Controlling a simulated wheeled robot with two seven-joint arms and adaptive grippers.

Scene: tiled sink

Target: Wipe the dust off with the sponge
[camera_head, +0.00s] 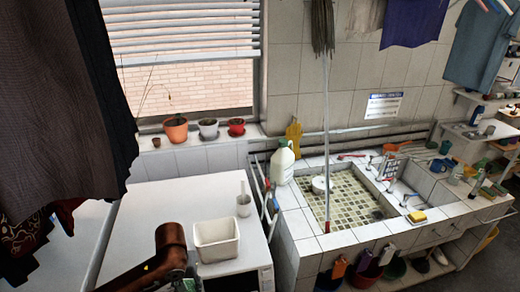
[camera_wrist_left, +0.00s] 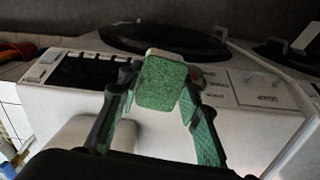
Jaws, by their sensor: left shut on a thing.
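My left gripper (camera_wrist_left: 162,70) is shut on a green sponge (camera_wrist_left: 162,84) with a paler top edge; one finger presses on each side of it. In the left wrist view the sponge is in front of a white washing machine (camera_wrist_left: 250,120) with a dark round lid. I cannot tell whether the sponge touches it. In the head view my left arm comes in at the bottom left, and its gripper (camera_head: 186,279) is partly cut off by the lower edge. I cannot make out any dust. My right gripper is not in view.
A white tub (camera_head: 217,240) and a pale cup (camera_head: 243,206) stand on a white top (camera_head: 185,195). The tiled sink (camera_head: 300,225) is to the right, with a white jug (camera_head: 283,163) and a yellow sponge (camera_head: 417,216) on its rim. Dark cloth (camera_head: 60,100) hangs at the left.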

